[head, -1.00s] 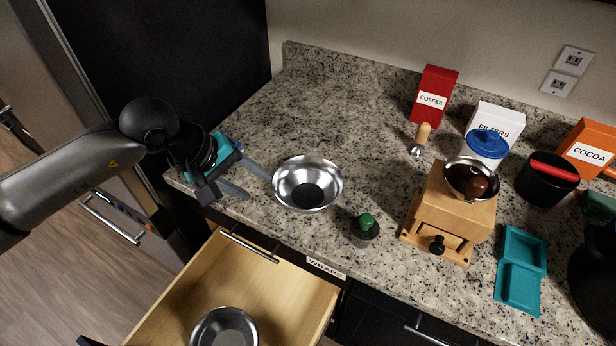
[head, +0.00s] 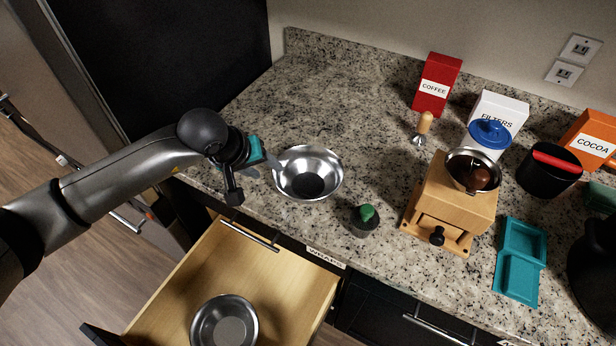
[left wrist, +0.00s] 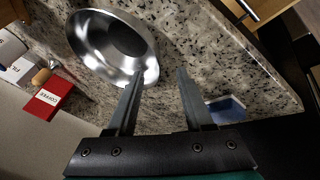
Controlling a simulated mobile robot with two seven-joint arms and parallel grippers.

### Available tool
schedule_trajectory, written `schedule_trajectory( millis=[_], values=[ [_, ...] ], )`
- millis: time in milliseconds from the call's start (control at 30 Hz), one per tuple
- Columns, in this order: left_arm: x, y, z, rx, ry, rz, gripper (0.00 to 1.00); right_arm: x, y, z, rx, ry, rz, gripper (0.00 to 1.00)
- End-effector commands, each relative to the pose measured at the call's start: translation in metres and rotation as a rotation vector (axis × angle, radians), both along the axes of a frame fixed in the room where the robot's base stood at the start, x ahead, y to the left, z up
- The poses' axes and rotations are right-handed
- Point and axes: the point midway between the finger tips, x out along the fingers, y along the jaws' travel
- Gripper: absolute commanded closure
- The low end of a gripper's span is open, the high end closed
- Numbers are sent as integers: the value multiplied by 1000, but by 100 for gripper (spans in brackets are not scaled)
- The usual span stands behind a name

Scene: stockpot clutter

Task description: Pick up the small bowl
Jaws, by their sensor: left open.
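A shiny metal bowl (head: 328,176) stands upright on the granite counter near its front edge. A second metal bowl (head: 202,322) sits in the open drawer. My left gripper (head: 271,164) is open and empty at the left side of the counter bowl. In the left wrist view, the counter bowl (left wrist: 84,40) lies ahead and to the left of the open fingers (left wrist: 160,76). One fingertip overlaps the bowl's near rim in that view; I cannot tell if it touches. The other finger is clear of the bowl. My right gripper is not in view.
The open drawer (head: 262,292) juts out below the counter. A green-topped dark object (head: 366,220) stands right of the counter bowl. Farther right are a wooden grinder (head: 440,205), teal tray (head: 518,275) and red coffee box (head: 436,85). Counter behind the bowl is clear.

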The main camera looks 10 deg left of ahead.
Motion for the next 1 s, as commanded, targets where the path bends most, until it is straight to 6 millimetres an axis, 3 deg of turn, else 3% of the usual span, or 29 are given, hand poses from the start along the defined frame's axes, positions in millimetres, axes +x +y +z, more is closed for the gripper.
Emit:
schedule_trajectory(
  millis=[500,867,1000],
  values=[
    [22,-17,-40,-1,2,3,48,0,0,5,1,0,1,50],
    [24,-18,-44,0,0,1,48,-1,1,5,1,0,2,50],
    [24,-18,-44,0,0,1,64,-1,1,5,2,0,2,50]
  ],
)
